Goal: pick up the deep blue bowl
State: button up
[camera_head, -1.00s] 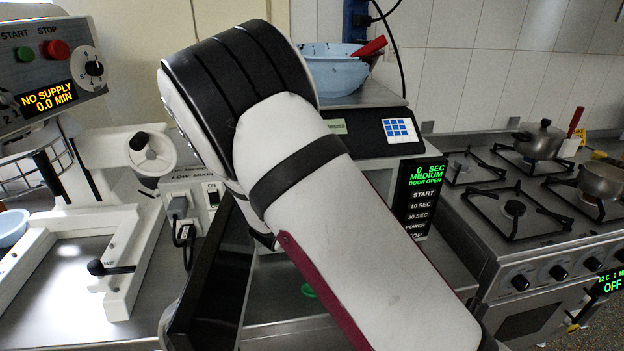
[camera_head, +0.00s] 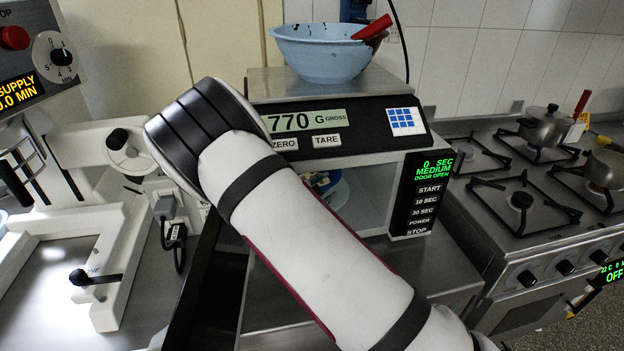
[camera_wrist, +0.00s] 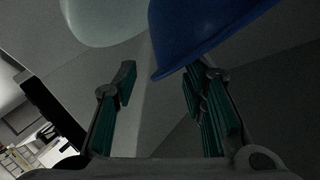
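The deep blue bowl (camera_wrist: 200,28) shows at the top of the wrist view, cut off by the frame edge. Its rim reaches down to the gap between the fingers of my gripper (camera_wrist: 160,82), close to the right fingertip. I cannot tell whether they touch. My gripper is open, with dark green ribbed fingers set apart and nothing clamped between them. In the head view my arm hides most of the gripper, and I cannot make out the deep blue bowl clearly.
A pale bowl (camera_wrist: 100,20) is left of the deep blue one. The open microwave (camera_head: 375,195) carries a scale (camera_head: 335,125) reading 770 G. A light blue bowl (camera_head: 322,52) with a red-handled utensil stands on the scale. A stove (camera_head: 540,210) with pots is at right.

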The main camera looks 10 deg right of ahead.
jog(key=shift+x, duration=1.25)
grip_shut()
